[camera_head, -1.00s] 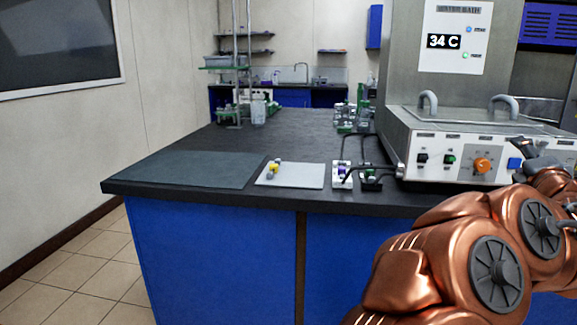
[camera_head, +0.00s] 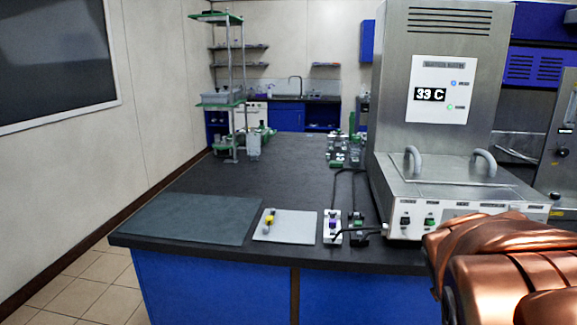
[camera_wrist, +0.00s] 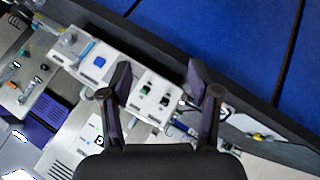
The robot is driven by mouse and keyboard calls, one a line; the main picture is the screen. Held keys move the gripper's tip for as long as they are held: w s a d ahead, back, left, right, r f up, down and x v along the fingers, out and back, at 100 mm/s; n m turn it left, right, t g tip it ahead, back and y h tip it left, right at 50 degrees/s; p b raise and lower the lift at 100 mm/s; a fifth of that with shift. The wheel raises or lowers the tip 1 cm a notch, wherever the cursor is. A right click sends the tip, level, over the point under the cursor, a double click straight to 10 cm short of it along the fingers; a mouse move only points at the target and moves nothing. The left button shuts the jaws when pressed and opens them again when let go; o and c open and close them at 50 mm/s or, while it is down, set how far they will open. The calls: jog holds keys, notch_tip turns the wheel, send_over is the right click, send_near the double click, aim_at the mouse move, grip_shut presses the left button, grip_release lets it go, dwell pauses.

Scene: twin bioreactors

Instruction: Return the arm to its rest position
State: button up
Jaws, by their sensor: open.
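My copper-coloured arm (camera_head: 510,265) shows at the lower right of the head view, in front of the bench's right part. My gripper is out of the head view. In the wrist view my gripper (camera_wrist: 160,82) has its two dark fingers spread apart with nothing between them. Beyond the fingers lies the control panel (camera_wrist: 150,93) of the water bath, with black and green switches. The gripper appears above or in front of this panel; the exact gap cannot be told.
The water bath (camera_head: 440,120) reads 33 C and stands on the dark bench (camera_head: 270,165). A white plate (camera_head: 290,230) with a small yellow-and-grey item (camera_head: 268,218), a dark mat (camera_head: 195,218) and a small switch box (camera_head: 333,228) lie near the front edge. Floor is free at left.

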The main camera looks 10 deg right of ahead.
jog(key=s+a+g+y+p, duration=0.3)
jog(key=s+a, duration=0.5)
jog(key=a, duration=0.3)
jog(key=s+a+g+y+p, duration=0.3)
jog(key=s+a, duration=0.6)
jog(key=a, duration=0.3)
jog(key=shift+s+f+g+y+p, duration=0.3)
jog(key=shift+g+y+p, duration=0.15)
jog(key=shift+p, duration=0.7)
jog(key=shift+d, duration=0.1)
